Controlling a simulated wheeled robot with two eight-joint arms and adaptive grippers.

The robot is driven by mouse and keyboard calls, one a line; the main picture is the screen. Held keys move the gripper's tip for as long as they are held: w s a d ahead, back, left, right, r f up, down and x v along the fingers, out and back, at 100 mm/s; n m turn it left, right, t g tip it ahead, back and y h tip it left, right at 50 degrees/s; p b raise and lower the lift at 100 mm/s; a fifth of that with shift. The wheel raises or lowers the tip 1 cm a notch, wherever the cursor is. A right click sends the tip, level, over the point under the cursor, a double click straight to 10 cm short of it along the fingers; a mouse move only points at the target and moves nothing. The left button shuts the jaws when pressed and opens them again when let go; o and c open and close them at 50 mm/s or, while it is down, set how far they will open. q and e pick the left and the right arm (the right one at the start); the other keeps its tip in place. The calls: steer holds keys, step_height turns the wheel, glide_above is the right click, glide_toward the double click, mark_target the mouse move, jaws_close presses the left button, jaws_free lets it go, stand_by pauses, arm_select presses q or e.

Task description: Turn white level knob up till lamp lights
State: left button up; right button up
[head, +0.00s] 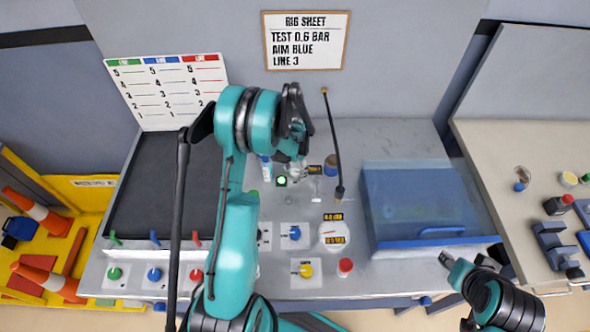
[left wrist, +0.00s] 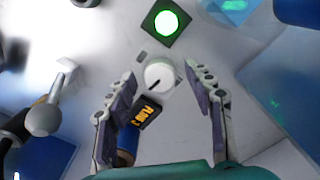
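The white knob (left wrist: 160,76) with a dark pointer line shows in the left wrist view, between the fingertips of my left gripper (left wrist: 160,82). The fingers are spread, with a gap on both sides of the knob. A lamp (left wrist: 166,22) on a dark square plate glows green with a white centre just beyond; it also shows lit in the head view (head: 281,181). A dark label with orange text (left wrist: 146,113) lies beside the knob. In the head view my left gripper (head: 296,135) partly covers the knob area. My right gripper (head: 447,259) is at the lower right, its fingers unclear.
A blue transparent tank (head: 425,205) stands right of the panel. A thin dark rod (head: 334,145) rises near my left gripper. Blue (head: 295,233), yellow (head: 305,270) and red (head: 345,267) knobs sit on the front panel. A rig sheet (head: 306,40) hangs behind.

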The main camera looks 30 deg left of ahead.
mark_target(295, 172)
arm_select(q)
step_height(295, 172, up, 12)
stand_by(0.6)
steer(key=shift+f, duration=0.1)
stand_by(0.4)
